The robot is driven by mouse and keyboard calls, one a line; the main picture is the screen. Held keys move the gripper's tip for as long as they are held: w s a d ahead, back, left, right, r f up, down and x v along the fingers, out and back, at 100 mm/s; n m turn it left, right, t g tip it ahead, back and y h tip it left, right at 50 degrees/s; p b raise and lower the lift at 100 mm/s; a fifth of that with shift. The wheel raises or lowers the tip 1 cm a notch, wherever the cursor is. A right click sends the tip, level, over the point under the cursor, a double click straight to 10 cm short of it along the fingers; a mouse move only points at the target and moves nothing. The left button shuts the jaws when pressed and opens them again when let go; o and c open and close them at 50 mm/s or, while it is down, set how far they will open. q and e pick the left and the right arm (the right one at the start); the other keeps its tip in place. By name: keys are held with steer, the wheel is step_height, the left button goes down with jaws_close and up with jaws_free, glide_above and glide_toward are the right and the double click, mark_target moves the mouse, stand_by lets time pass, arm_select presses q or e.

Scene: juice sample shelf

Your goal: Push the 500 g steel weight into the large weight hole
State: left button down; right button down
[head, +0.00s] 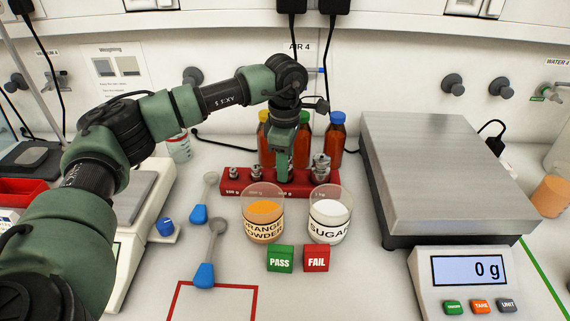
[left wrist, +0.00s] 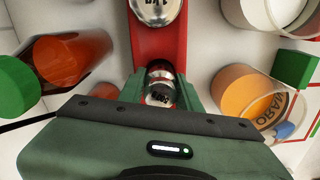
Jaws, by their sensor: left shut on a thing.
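The red weight block (head: 240,186) stands at the back middle of the bench. My left gripper (head: 283,172) points down over its third place and hides most of it. In the left wrist view the gripper (left wrist: 161,90) is shut on a small shiny steel weight (left wrist: 160,72), which by its place in the row is the 500 g one. The weight is at the red block (left wrist: 158,40); how deep it sits in its hole cannot be told. The larger 1 kg weight (head: 321,168) stands at the right end. Two smaller weights (head: 257,172) stand left of the gripper.
Brown bottles with coloured caps (head: 336,140) stand close behind the block. Jars of orange powder (head: 263,222) and sugar (head: 329,222) stand close in front. A large scale (head: 430,170) reading 0 g is at right. Blue-handled spoons (head: 206,272) lie front left.

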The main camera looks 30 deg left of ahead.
arm_select(q)
steer(key=shift+f+b, duration=0.4)
steer(key=shift+f, duration=0.3)
stand_by(0.5)
steer(key=shift+s+f, duration=0.2)
steer(key=shift+f, duration=0.1)
stand_by(0.3)
steer(key=c, duration=0.9)
jaws_free()
steer(key=shift+d, duration=0.1)
steer(key=shift+s+r, duration=0.1)
steer(key=shift+s, duration=0.05)
